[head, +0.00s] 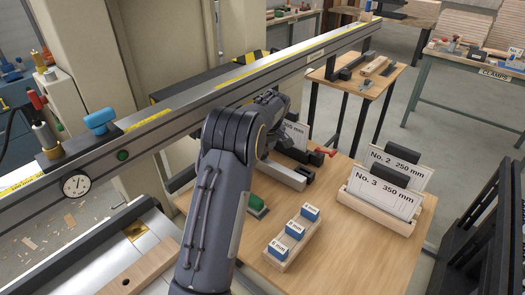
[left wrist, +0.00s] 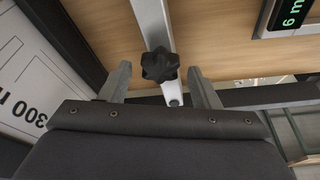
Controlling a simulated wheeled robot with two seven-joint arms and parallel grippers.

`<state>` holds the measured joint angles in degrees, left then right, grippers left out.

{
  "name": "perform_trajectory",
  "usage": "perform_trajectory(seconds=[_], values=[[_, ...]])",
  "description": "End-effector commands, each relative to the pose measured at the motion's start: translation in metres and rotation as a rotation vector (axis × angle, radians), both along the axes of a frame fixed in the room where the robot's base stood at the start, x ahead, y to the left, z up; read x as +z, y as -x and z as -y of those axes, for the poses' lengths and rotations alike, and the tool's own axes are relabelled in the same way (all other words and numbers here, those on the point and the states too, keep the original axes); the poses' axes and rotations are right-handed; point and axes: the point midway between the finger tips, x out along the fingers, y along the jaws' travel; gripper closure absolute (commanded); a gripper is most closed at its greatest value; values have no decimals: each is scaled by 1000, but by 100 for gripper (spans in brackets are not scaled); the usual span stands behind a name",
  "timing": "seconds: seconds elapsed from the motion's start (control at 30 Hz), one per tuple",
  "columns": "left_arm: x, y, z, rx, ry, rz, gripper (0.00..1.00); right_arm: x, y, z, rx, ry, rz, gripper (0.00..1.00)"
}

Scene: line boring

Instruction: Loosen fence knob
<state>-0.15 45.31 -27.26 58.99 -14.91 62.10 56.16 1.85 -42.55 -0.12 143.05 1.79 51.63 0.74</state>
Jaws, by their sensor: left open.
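A black star-shaped knob (left wrist: 159,65) sits on a pale metal bar (left wrist: 151,22) in the left wrist view. My left gripper (left wrist: 158,72) is open, with one finger on each side of the knob and a visible gap to each. I cannot tell how far the knob lies from the fingertips in depth. In the head view my left arm rises from the bottom and its wrist hides most of the area around the knob. A grey metal bar (head: 283,176) shows just beyond the wrist, over the wooden table. My right gripper is not in view.
A long steel beam (head: 150,133) carries a blue knob (head: 99,121) and a dial gauge (head: 76,186). On the table, a wooden block holds blue-topped gauges (head: 294,230), beside No. 2 and No. 3 cards (head: 384,204). A green-lit display (left wrist: 290,14) is at upper right.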

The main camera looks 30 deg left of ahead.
Motion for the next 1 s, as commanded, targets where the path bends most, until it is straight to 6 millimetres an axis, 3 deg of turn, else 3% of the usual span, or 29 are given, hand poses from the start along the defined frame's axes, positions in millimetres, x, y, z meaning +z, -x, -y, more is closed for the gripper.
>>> perform_trajectory(seconds=[0.17, 0.5, 0.7, 1.0], values=[[6, 0, 0, -2, 1, 2, 44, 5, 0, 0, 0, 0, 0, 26], [57, 0, 0, -2, 0, 2, 44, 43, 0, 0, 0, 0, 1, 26], [70, 0, 0, -1, 0, 2, 44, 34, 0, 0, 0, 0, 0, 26], [70, 0, 0, -1, 0, 1, 44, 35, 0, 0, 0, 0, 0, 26]])
